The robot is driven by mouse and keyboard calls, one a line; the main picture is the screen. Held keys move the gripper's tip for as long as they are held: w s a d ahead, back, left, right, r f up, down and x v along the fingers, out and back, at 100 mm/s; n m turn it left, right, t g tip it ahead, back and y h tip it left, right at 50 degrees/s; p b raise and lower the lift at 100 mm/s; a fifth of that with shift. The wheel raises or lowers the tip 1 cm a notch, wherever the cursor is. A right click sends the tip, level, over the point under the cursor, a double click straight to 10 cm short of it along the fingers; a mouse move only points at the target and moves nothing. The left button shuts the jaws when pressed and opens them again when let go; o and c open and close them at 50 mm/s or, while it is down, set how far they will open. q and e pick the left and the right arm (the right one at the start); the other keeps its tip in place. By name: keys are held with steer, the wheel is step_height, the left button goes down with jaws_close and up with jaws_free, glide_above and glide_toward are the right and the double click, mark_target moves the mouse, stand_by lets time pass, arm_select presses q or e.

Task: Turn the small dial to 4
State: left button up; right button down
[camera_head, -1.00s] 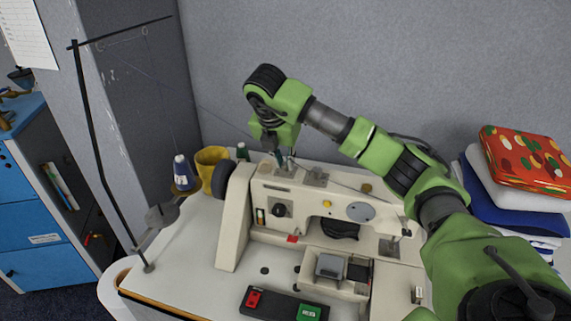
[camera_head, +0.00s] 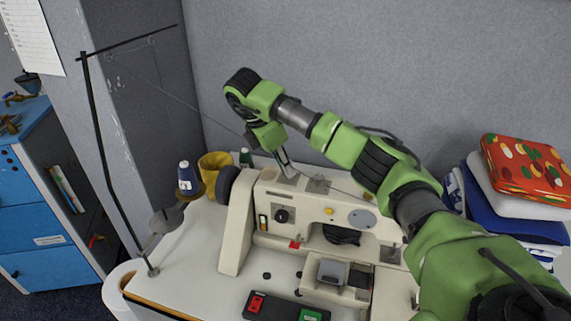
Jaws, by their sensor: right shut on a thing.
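My right gripper (camera_head: 286,168) reaches down onto the top of the cream sewing machine (camera_head: 229,232), at its left part beside a metal plate (camera_head: 318,185). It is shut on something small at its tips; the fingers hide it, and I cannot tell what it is. A small black dial (camera_head: 281,216) sits on the machine's front face, below the gripper and apart from it. Its marks are too small to read. A grey round disc (camera_head: 362,219) is farther right on that face. My left gripper is out of view.
A thread stand (camera_head: 100,160) rises at the left, its thread running to the machine top. A red and green switch box (camera_head: 284,308) is in front. Folded cloths (camera_head: 540,200) are stacked at right.

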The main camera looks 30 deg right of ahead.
steer(key=shift+r, duration=0.1)
stand_by(0.4)
steer(key=c, duration=2)
jaws_free()
steer(key=v, duration=1.2)
